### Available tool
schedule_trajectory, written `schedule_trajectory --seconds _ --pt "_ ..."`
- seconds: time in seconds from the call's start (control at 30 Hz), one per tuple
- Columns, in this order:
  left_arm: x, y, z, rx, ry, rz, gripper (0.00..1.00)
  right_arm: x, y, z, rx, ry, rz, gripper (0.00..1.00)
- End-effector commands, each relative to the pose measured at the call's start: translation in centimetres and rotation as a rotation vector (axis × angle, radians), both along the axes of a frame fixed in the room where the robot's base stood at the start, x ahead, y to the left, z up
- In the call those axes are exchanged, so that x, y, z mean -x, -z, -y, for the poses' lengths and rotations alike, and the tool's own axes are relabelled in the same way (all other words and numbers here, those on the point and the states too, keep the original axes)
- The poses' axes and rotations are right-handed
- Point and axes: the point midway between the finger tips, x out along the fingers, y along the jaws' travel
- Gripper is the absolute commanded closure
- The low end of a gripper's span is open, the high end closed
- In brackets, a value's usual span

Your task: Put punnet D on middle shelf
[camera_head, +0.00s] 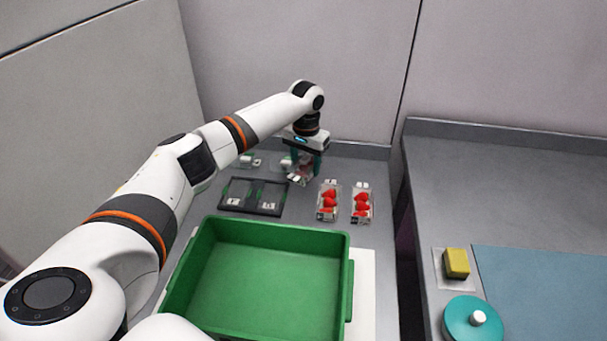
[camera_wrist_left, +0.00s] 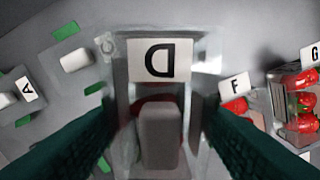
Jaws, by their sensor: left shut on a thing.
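Punnet D (camera_wrist_left: 121,80) is a clear box with a white label marked D, which appears turned over in the left wrist view. A pale grey block shows in front of the label, with a bit of red beside it; the rest of its contents is hidden. My left gripper (camera_head: 303,174) is shut on punnet D, one teal finger on each side. In the head view the gripper points down over the back of the grey counter, with the punnet (camera_head: 297,180) low between its fingers. I cannot tell whether it touches the counter. I cannot make out a middle shelf.
Two clear punnets of red berries (camera_head: 328,200) (camera_head: 361,204) stand right of the gripper; labels F (camera_wrist_left: 235,86) and G (camera_wrist_left: 316,52) show nearby. A black frame (camera_head: 224,190) lies to the left. A large empty green crate (camera_head: 350,280) stands in front. A wall rises behind.

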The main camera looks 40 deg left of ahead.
Motion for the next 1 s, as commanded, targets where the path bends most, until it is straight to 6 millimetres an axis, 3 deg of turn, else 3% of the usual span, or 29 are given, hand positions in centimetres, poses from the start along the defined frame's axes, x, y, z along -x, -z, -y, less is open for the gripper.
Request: schedule_trajectory --seconds 0.1,0.23,0.63,0.67,0.7,1.0 --pt "0.1 2.2 0.0 -0.001 0.000 -0.003 0.72 -0.1 -0.1 -0.2 -0.003 0.000 0.001 0.64" --pt "0.0 3.7 0.1 0.001 0.001 -0.002 0.72 -0.1 -0.1 -0.3 -0.003 0.000 0.001 0.64" --pt "0.0 4.2 0.0 0.001 0.000 0.000 0.72 -0.1 -0.1 -0.3 -0.003 -0.001 0.002 0.64" --pt "0.0 4.2 0.0 0.000 -0.001 0.000 0.45 -0.1 -0.1 -0.3 -0.003 -0.001 0.002 0.64" --pt "0.0 4.2 0.0 0.000 -0.001 0.000 0.39 -0.1 -0.1 -0.3 -0.003 -0.001 0.002 0.64" --pt "0.0 4.1 0.0 0.000 0.000 0.000 0.38 -0.1 -0.1 -0.1 -0.001 -0.001 0.002 0.64"
